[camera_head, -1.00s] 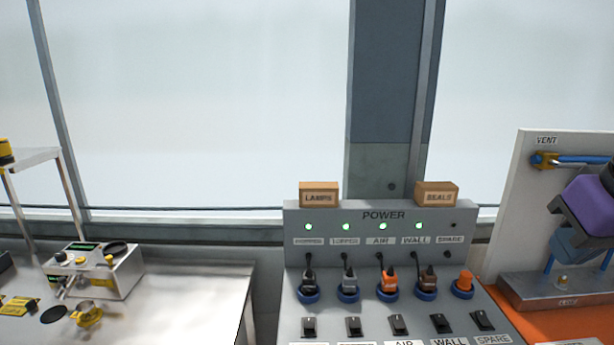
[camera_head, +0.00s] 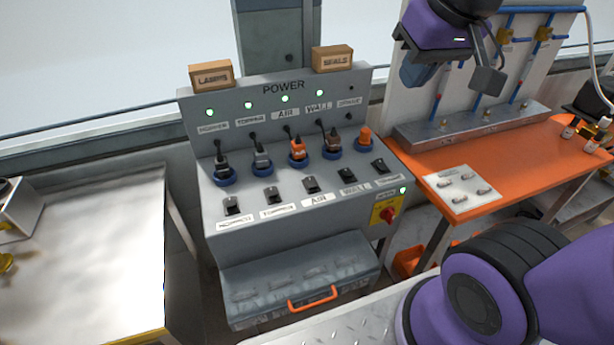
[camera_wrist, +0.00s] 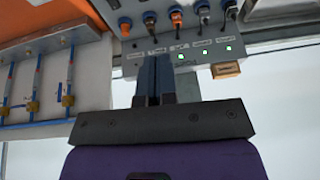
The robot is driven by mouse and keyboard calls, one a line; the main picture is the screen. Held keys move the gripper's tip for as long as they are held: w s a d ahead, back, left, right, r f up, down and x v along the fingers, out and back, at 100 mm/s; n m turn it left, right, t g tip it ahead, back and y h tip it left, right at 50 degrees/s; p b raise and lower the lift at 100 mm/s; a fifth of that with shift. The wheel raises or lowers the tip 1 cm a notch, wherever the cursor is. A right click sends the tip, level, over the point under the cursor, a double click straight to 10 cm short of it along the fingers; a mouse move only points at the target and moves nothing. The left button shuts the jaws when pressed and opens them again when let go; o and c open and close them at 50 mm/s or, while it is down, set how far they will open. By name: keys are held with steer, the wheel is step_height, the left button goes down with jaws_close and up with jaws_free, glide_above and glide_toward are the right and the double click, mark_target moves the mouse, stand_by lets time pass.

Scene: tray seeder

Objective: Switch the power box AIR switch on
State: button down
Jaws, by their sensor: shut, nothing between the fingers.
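The grey POWER box (camera_head: 275,100) stands in the middle of the head view. Its AIR switch (camera_head: 312,185) is the middle rocker of the lower row, above an AIR label (camera_head: 318,199). Its rocker position is too small to tell. The AIR lamp (camera_head: 285,98) glows green, and the orange AIR plug (camera_head: 297,150) sits in its socket.
LAMPS (camera_head: 211,76) and SEALS (camera_head: 332,59) boxes sit on top of the box. A toolbox (camera_head: 300,275) with an orange handle lies below. A red knob (camera_head: 389,214) is at the lower right. An orange table (camera_head: 530,160) stands right, a metal bench (camera_head: 100,240) left.

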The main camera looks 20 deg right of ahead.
steer(key=w+a+f+g, duration=0.25)
steer(key=w+f, duration=0.55)
steer(key=w, duration=0.4)
steer(key=g, duration=0.2)
glide_above(310, 188)
step_height(310, 188, down, 16)
steer(key=shift+f+h, duration=0.2)
steer(key=shift+h, duration=0.1)
step_height(310, 188, down, 14)
steer(key=shift+f, duration=0.1)
steer(key=shift+s+f, duration=0.15)
